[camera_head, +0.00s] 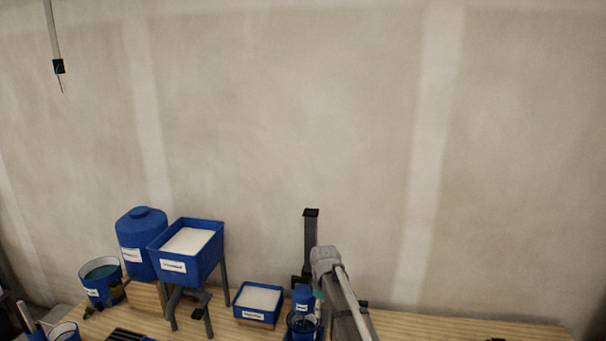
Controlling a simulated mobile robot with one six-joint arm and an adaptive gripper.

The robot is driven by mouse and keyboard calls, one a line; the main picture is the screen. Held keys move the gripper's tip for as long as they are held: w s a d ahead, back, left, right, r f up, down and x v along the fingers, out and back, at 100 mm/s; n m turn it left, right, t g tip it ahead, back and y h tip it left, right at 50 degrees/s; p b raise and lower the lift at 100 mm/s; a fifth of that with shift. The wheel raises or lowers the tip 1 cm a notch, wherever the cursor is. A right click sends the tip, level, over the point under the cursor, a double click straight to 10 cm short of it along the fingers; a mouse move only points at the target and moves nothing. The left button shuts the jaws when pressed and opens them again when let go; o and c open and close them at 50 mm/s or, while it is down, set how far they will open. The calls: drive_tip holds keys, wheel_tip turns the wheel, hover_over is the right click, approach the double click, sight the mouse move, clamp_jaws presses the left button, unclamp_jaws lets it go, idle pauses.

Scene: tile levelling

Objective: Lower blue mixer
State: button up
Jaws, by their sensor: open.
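The blue mixer (303,295) is a small blue body on a dark upright stand (311,238) at the back of the wooden table, right of centre. A dark-rimmed vessel (302,325) is just below it, close to the bottom edge. The gap between mixer and vessel is too small to judge. My grey arm (326,262) reaches up from the bottom edge just right of the mixer and covers part of the stand and mixer area. My gripper's fingers do not show; whether they touch the mixer cannot be seen.
A white-filled blue tray (242,311) sits left of the mixer. Farther left are a raised blue hopper (212,264) on legs, a blue tank (131,236) and a blue bucket (91,292). The wooden table (450,328) is mostly clear on the right.

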drive_tip(key=s+d+f+m+b, duration=0.3)
drive_tip(key=s+d+m, duration=0.2)
drive_tip(key=s, duration=0.5)
drive_tip(key=s+d+f+m+b, duration=0.3)
drive_tip(key=s+d+m, duration=0.3)
drive_tip(key=s, duration=0.5)
drive_tip(key=shift+s+f+m+b, duration=0.2)
drive_tip(key=shift+f+m+b, duration=0.15)
drive_tip(key=shift+f, duration=0.3)
